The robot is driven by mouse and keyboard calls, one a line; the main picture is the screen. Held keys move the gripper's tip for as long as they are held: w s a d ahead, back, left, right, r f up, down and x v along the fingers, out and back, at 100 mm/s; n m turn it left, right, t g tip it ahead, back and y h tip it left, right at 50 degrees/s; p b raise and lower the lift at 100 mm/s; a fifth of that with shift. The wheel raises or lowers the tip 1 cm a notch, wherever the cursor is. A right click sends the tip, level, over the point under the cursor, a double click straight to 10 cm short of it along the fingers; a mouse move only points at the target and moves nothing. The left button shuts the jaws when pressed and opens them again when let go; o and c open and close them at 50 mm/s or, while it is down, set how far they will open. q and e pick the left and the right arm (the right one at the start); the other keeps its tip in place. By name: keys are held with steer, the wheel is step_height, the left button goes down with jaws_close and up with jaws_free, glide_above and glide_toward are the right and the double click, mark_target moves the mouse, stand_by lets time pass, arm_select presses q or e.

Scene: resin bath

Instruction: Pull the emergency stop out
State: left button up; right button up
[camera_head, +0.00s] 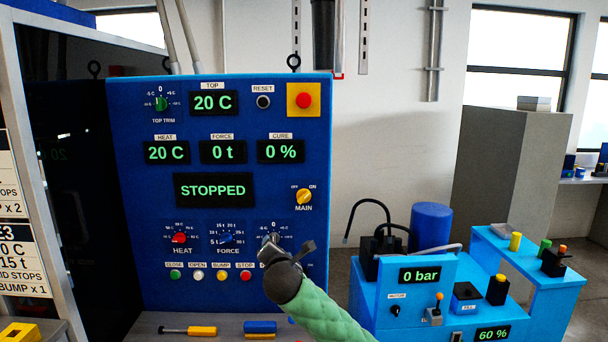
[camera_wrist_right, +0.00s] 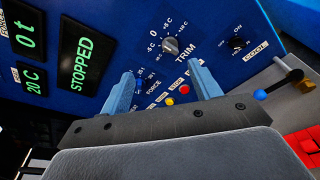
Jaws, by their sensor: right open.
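The emergency stop (camera_head: 304,101) is a red button on a yellow square plate at the upper right of the blue control panel (camera_head: 130,240). I cannot tell from here whether it is pressed in or out. The panel display (camera_head: 213,190) reads STOPPED. My right gripper (camera_head: 270,241) is in front of the panel's lower right, well below the emergency stop. In the right wrist view my right gripper (camera_wrist_right: 164,82) is open and empty, its two pale blue fingers toward the TRIM knob (camera_wrist_right: 171,45). The emergency stop is not in the wrist view. My left gripper is not in view.
The MAIN switch (camera_head: 304,196) and RESET button (camera_head: 263,102) are near the emergency stop. Coloured buttons line the panel's bottom. A screwdriver (camera_head: 188,330) lies on the grey ledge below. A blue pump unit (camera_head: 418,290) stands at right. The space before the upper panel is clear.

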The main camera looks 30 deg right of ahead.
steer(key=w+d+r+n+t+h+p, duration=0.1)
steer(key=w+d+r+n, duration=0.15)
steer(key=r, duration=0.65)
steer(key=w+d+r+n+t+h+p, duration=0.1)
steer(key=d+r+h, duration=0.15)
steer(key=r, duration=0.75)
steer(key=n+t+h+p, duration=0.2)
steer(key=n, duration=0.2)
glide_toward(304, 102)
steer(key=x, duration=0.2)
steer(key=shift+m, duration=0.25)
steer(key=p+x, duration=0.3)
steer(key=x, duration=0.3)
steer(key=shift+d+r, duration=0.1)
steer(key=shift+r, duration=0.05)
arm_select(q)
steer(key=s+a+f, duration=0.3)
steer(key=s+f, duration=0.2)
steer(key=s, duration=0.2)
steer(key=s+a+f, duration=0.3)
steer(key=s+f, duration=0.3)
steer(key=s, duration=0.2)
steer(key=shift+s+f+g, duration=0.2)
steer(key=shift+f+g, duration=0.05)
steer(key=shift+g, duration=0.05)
arm_select(e)
steer(key=shift+w+d, duration=0.25)
steer(key=shift+w, duration=0.25)
